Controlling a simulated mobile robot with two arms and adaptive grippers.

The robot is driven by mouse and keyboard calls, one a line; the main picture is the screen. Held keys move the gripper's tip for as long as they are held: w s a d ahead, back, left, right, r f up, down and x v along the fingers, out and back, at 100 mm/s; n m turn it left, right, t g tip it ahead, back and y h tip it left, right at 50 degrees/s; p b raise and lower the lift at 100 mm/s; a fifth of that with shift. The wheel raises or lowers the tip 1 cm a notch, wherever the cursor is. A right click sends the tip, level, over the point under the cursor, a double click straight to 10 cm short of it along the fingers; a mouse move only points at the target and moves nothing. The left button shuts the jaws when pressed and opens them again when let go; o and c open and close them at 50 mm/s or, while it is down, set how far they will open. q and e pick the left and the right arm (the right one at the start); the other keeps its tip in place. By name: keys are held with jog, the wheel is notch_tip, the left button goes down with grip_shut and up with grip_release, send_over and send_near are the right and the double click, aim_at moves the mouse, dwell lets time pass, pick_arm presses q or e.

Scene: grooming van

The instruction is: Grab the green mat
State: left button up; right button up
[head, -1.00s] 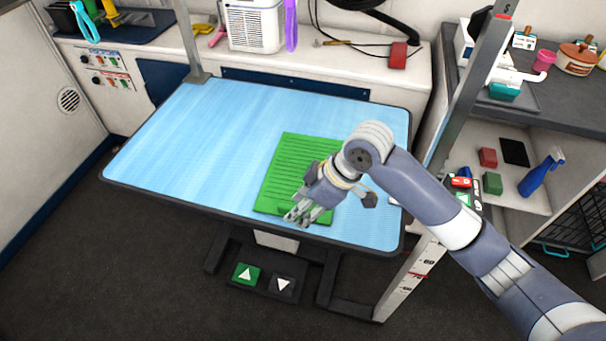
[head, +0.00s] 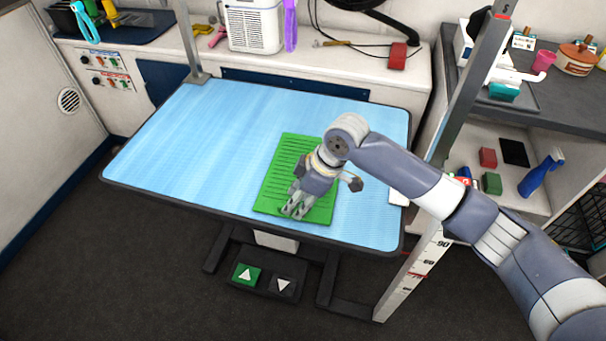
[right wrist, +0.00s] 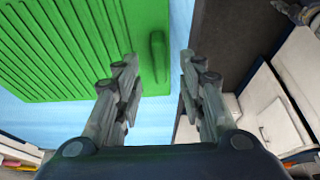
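The green mat (head: 285,160) is ribbed and lies flat on the front right part of the blue grooming table top. My right gripper (head: 295,209) is over the mat's front edge, fingers pointing down and forward, and covers part of it. In the right wrist view the mat (right wrist: 75,45) fills the upper left, with a raised green handle (right wrist: 158,55) along its edge. There the right gripper (right wrist: 157,72) is open and empty, its two fingers apart on either side of the handle's line. Contact cannot be told. My left gripper is not in view.
The blue table top (head: 190,140) is clear on its left side. A grey post (head: 465,90) stands at the table's right, close to my forearm. A small white item (head: 399,198) lies at the right edge. A counter (head: 330,65) with a white appliance (head: 253,25) runs behind.

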jog(key=shift+x, duration=1.4)
grip_shut()
jog(key=shift+r, duration=0.15)
